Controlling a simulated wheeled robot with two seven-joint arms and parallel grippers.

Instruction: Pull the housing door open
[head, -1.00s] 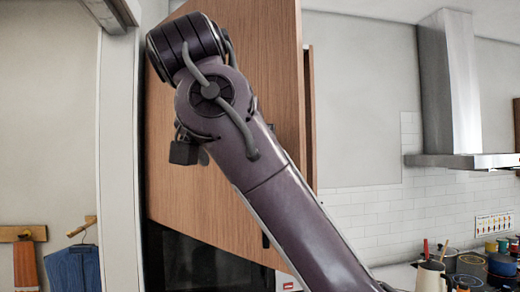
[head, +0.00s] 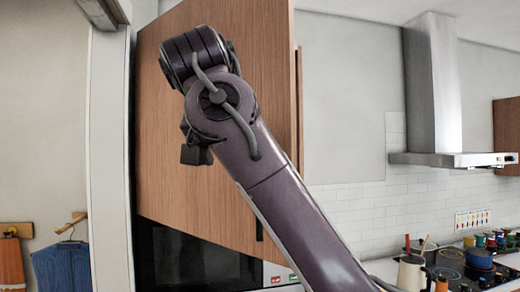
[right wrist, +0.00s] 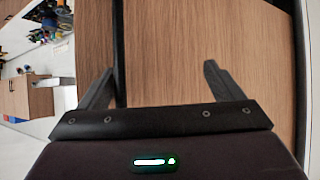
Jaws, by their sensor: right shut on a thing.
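The housing door (head: 270,70) is a tall wood-grain panel above a black built-in appliance in the head view. Its right edge looks nearer than its left; how far it stands open is hard to tell. My right arm crosses in front of it and hides part of it. In the right wrist view, the fingers of my right gripper (right wrist: 161,85) lie against wood-grain panels (right wrist: 200,35), with a dark vertical strip between them. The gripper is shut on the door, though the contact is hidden. My left gripper is not in view.
The black appliance (head: 185,258) sits below the door. A white post (head: 110,170) stands to the left, with clothes (head: 66,266) hanging beyond. To the right are a range hood (head: 440,155) and a counter with pots (head: 478,258).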

